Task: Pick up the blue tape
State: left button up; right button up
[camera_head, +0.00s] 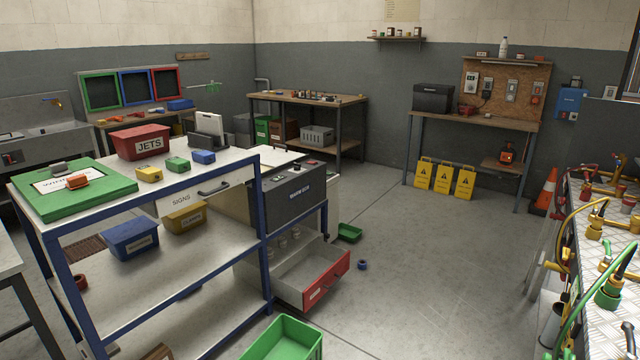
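A small blue roll (362,265), which looks like the blue tape, lies on the grey floor. It is just right of the open red-fronted drawer (326,280) and below a green tray (349,232). It is small in the picture, so its details are hard to tell. Neither of my grippers is in view.
A blue-framed workbench (262,225) with a green board (75,190) and a red JETS bin (140,143) fills the left. A green crate (284,340) stands in front. Yellow signs (444,178) stand at the back. A hose-covered bench (606,275) is right. The middle floor is clear.

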aim_at(361, 263)
jog(key=i+l+u, duration=0.4)
jog(key=i+l, duration=1.55)
jog(key=l, duration=0.15)
